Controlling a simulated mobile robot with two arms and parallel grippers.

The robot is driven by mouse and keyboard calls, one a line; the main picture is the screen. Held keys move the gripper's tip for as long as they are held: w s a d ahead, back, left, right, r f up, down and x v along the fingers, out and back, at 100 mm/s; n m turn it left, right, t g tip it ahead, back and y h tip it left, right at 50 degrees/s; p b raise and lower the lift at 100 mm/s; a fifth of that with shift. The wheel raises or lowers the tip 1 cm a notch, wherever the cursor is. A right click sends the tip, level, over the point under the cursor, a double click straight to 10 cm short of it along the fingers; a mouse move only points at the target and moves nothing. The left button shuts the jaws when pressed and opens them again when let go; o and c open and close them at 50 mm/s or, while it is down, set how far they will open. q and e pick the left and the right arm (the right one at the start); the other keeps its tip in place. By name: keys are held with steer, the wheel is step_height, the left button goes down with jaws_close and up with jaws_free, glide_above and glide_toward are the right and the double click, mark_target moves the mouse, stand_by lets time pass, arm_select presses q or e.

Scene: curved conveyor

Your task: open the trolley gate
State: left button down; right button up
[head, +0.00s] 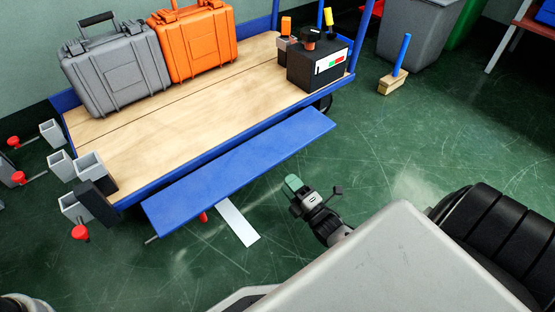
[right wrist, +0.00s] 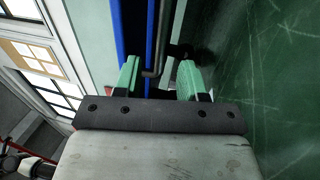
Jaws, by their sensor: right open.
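The trolley (head: 165,108) has a wooden deck and a blue frame. Its gate appears to be the long blue panel (head: 240,168) along the near side; I cannot tell whether it is latched. My right gripper (head: 293,184), with green fingertips, is just in front of the panel's near side, low over the floor. In the right wrist view my right gripper (right wrist: 159,80) is open. A thin bent metal rod (right wrist: 155,50) shows between its fingers, beside a blue edge (right wrist: 135,22); I cannot tell whether they touch. My left gripper is not in view.
A grey case (head: 115,72), an orange case (head: 195,45) and a black box (head: 318,66) stand on the deck. Grey square tubes with red knobs (head: 80,232) are at the left. A white strip (head: 238,222) lies below the panel.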

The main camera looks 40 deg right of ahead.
mark_target(274, 165)
steer(key=b+x, duration=0.3)
steer(key=x, duration=0.5)
steer(key=shift+d+f+b, duration=0.1)
steer(key=shift+b, duration=0.3)
steer(key=shift+c, duration=0.2)
jaws_close()
